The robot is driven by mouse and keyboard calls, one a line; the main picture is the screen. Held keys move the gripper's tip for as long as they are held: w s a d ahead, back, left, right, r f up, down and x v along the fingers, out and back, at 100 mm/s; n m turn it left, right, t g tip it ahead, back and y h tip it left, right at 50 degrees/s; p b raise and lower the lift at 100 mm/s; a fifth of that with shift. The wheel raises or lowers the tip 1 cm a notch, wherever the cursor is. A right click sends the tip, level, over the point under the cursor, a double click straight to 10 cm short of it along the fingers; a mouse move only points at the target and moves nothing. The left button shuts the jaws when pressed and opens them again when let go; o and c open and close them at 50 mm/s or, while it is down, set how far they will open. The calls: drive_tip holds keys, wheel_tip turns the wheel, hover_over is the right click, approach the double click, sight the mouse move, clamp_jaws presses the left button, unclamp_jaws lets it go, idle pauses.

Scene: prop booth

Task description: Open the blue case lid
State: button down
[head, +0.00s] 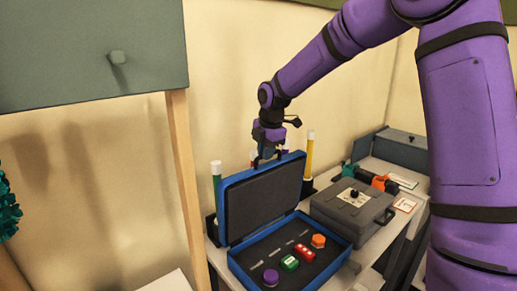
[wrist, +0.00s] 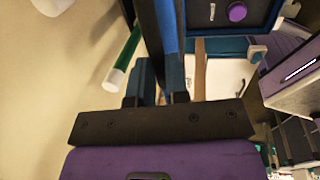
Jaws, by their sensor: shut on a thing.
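The blue case (head: 322,271) lies on a white table. Its lid (head: 262,200) stands open, about upright and tilted slightly back, with its dark foam lining showing. My gripper (head: 266,160) is at the lid's top edge, its jaws shut on that edge. In the wrist view the lid (wrist: 170,30) runs edge-on between the fingers of my gripper (wrist: 160,82). In the case's dark base lie a purple round piece (head: 271,277), a green block (head: 289,263), a red block (head: 305,251) and an orange hexagonal piece (head: 319,240).
A closed grey case (head: 352,206) stands right of the blue case. A green tube (head: 216,182) and a yellow tube (head: 309,155) stand behind the lid. A grey cabinet (head: 60,55) hangs at upper left, with a wooden post (head: 182,160) below it.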

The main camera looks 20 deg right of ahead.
drive_tip(key=shift+s+d, duration=0.1)
drive_tip(key=shift+s, duration=0.2)
drive_tip(key=c, duration=1.1)
unclamp_jaws()
drive_tip(key=r, duration=0.3)
drive_tip(key=s+r, duration=0.1)
drive_tip(key=r, duration=0.6)
drive_tip(key=shift+s+d+r, duration=0.3)
drive_tip(key=shift+s+d, duration=0.05)
